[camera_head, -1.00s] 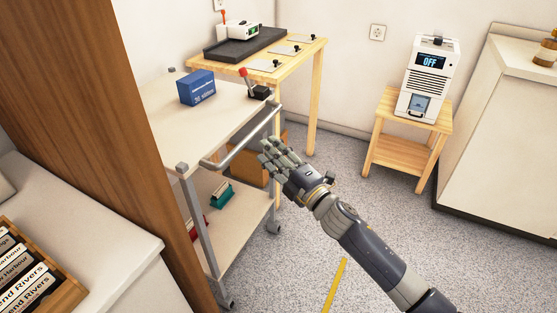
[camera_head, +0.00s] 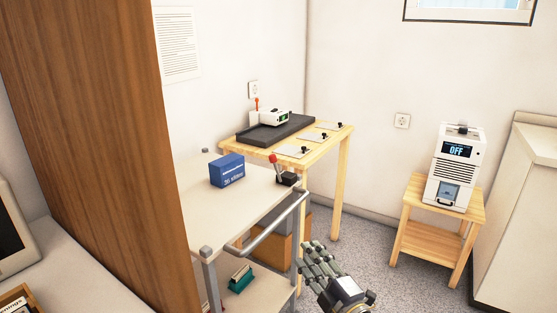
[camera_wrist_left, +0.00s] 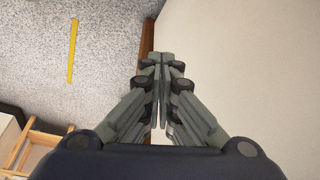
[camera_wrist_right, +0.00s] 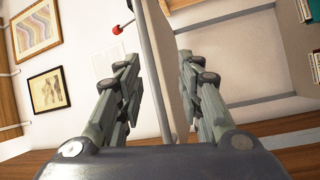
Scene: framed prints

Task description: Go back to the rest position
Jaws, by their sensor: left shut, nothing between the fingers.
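My right gripper (camera_head: 318,254) shows at the bottom of the head view, in front of the cart, with nothing in it. In the right wrist view its fingers (camera_wrist_right: 158,62) are apart, with the cart's handle bar (camera_wrist_right: 156,75) seen beyond them. My left gripper (camera_wrist_left: 162,58) shows only in the left wrist view. Its fingers are together and empty, with a pale surface and the speckled floor behind them. The left arm is not in the head view.
A cart (camera_head: 245,203) carries a blue box (camera_head: 227,170) on top. A wooden table (camera_head: 345,138) with a dark tray stands behind it. A white device (camera_head: 455,165) reading OFF sits on a small wooden stand (camera_head: 440,210). A brown panel (camera_head: 95,120) rises at left. Framed prints (camera_wrist_right: 48,90) hang on the wall.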

